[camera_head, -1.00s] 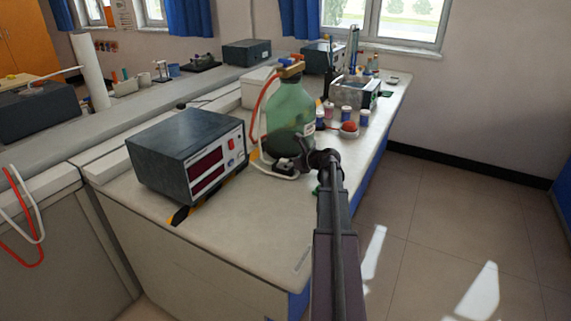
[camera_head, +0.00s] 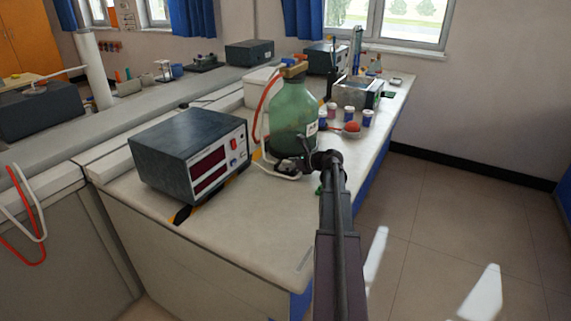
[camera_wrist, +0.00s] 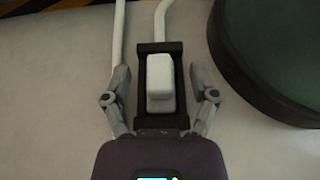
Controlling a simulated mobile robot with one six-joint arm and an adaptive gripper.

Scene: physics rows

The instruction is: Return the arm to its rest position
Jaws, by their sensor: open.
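My arm (camera_head: 333,225) reaches from the bottom of the head view over the bench. My gripper (camera_head: 290,165) is at its far end, low beside the green bottle, and small in that view. In the wrist view, my gripper (camera_wrist: 160,78) is open, with one finger on each side of a black holder (camera_wrist: 144,75) with a white block (camera_wrist: 160,80) in it. I cannot tell whether the fingers touch the holder. A white tube (camera_wrist: 163,18) runs up from the block.
The green bottle (camera_head: 292,115) stands close to my gripper; its dark base (camera_wrist: 275,60) shows at right in the wrist view. A grey meter box (camera_head: 185,145) stands left on the bench (camera_head: 235,225). Small jars (camera_head: 349,113) and a red ball (camera_head: 352,127) stand behind. Open floor (camera_head: 450,210) lies right.

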